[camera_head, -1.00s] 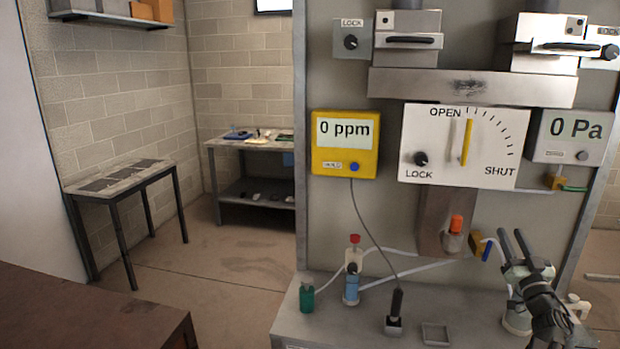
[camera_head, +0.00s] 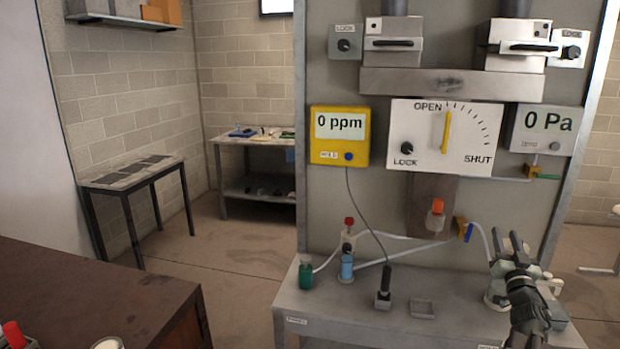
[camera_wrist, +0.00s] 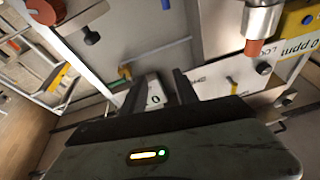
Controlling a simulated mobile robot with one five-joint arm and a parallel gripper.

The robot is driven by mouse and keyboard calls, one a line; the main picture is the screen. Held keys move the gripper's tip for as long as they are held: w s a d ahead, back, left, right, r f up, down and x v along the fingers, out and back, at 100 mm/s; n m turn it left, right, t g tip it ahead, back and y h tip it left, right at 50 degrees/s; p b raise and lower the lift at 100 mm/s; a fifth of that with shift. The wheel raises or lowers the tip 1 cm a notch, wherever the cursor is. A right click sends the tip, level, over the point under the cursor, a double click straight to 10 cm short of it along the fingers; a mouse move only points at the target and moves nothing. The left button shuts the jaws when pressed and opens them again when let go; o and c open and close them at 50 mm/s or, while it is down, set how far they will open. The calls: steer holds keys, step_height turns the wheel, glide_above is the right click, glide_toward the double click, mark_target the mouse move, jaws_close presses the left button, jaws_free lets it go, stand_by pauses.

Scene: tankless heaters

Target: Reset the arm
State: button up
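My gripper (camera_head: 507,239) is at the right of the head view, in front of the right end of the grey bench. Its two dark fingers point up and stand apart with nothing between them. In the wrist view my gripper (camera_wrist: 158,82) also shows two separated dark fingers. A white box with a display (camera_wrist: 153,97) shows behind the gap, not held.
The panel carries a yellow 0 ppm meter (camera_head: 340,136), a dial with a yellow pointer (camera_head: 445,133) and a 0 Pa meter (camera_head: 543,130). Bottles and a probe stand on the grey bench (camera_head: 345,308). A brown table (camera_head: 95,295) is at left; floor between is clear.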

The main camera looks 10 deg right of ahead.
steer(key=w+a+f+m+g+h, duration=0.2)
steer(key=w+a+f+g, duration=0.1)
steer(key=w+f+g, duration=0.15)
steer(key=n+g+y, duration=0.4)
steer(key=g+y, duration=0.4)
steer(key=g, duration=0.3)
glide_toward(373, 326)
step_height(373, 326, down, 4)
steer(key=s+a+f+n+g+y, duration=0.1)
steer(key=s+a+n+g, duration=0.1)
steer(key=s+a, duration=0.35)
steer(key=s+a+f+n+g+y, duration=0.1)
steer(key=s+a+f+n+g, duration=0.15)
steer(key=a, duration=0.55)
steer(key=s+f+b, duration=0.3)
steer(key=f+b, duration=0.7)
step_height(373, 326, up, 16)
steer(key=p, duration=1.5)
steer(key=shift+m, duration=0.35)
steer(key=shift+s+f, duration=0.1)
steer(key=shift+s, duration=0.1)
